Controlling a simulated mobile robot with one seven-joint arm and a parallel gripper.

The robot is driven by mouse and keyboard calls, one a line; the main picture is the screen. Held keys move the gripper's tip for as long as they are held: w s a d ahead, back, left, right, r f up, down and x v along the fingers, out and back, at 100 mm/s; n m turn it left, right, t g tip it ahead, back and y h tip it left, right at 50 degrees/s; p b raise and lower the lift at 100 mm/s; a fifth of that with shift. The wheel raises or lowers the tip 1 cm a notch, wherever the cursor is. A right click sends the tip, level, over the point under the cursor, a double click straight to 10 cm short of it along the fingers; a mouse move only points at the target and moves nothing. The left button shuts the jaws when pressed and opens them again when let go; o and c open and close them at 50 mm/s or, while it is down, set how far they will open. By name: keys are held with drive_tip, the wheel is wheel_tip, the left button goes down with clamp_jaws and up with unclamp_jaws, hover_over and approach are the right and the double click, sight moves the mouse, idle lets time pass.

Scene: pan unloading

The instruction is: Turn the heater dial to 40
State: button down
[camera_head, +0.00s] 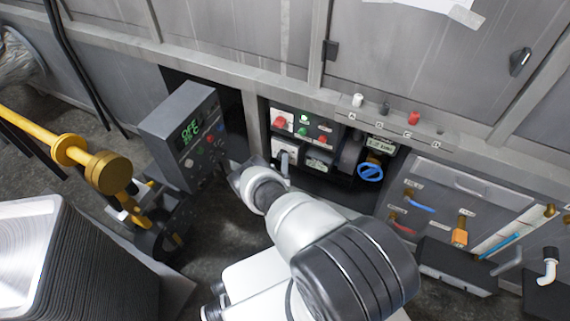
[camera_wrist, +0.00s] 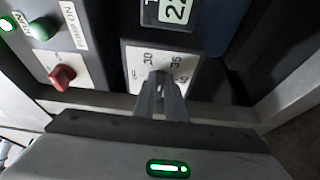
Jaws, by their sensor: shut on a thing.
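The heater dial's white scale plate (camera_wrist: 189,62) sits in the middle of the wrist view, with 30, 35 and 40 readable around the dial. My gripper (camera_wrist: 161,82) is shut on the dial knob, which is mostly hidden between the fingers. The exact pointer setting cannot be read. In the head view my gripper (camera_head: 284,156) reaches up to the pale dial plate (camera_head: 291,146) on the lower left of the control panel.
A red switch (camera_wrist: 62,77) and a green button (camera_wrist: 43,29) lie left of the dial in the wrist view. In the head view a blue handwheel (camera_head: 370,172) is right of the panel. A grey box with a green display (camera_head: 190,129) stands close left of my arm.

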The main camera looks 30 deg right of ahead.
drive_tip(key=shift+w+d+m, duration=0.1)
drive_tip(key=shift+m, duration=0.2)
drive_tip(key=c, duration=1.8)
unclamp_jaws()
wheel_tip(320, 180, up, 10)
drive_tip(key=p, duration=0.4)
drive_tip(key=shift+r+p, duration=0.1)
drive_tip(key=shift+p, duration=0.2)
